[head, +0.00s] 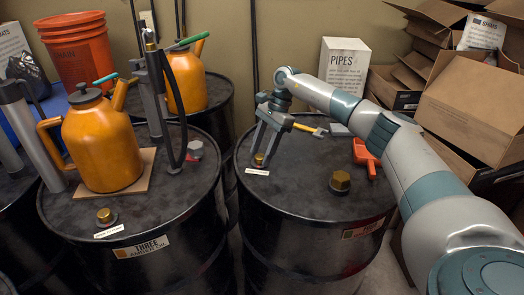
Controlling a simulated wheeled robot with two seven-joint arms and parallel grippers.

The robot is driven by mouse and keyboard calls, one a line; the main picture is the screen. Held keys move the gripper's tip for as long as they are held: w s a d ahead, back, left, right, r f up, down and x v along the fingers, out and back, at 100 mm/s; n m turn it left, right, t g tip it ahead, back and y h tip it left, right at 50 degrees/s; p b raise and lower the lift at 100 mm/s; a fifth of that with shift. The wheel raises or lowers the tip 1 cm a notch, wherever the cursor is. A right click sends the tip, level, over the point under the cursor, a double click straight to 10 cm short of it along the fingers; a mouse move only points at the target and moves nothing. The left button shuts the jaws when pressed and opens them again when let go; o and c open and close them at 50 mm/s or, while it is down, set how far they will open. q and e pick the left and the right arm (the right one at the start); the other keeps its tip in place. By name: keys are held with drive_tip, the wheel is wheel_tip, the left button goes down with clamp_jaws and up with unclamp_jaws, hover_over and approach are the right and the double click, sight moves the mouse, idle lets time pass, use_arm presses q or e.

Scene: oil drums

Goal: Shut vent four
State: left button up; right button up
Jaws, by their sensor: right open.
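A small brass vent cap (259,159) sits on the top of the right black drum (290,192), with a white label (257,171) in front of it, too small to read. I take it as vent four, but the drum's own number is not readable. My right gripper (262,156) reaches in from the right and points down, its two fingers apart on either side of the cap. I cannot tell whether they touch it. My left gripper is not in view.
A yellow-handled wrench (305,128) shows just behind my right gripper. An orange tool (364,158) and a PIPES box (343,65) are nearby. Drum THREE (150,215) at left carries an orange can (102,145) and a hand pump (152,95). Cardboard boxes (465,105) crowd the right.

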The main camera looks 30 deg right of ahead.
drive_tip(key=c, duration=1.1)
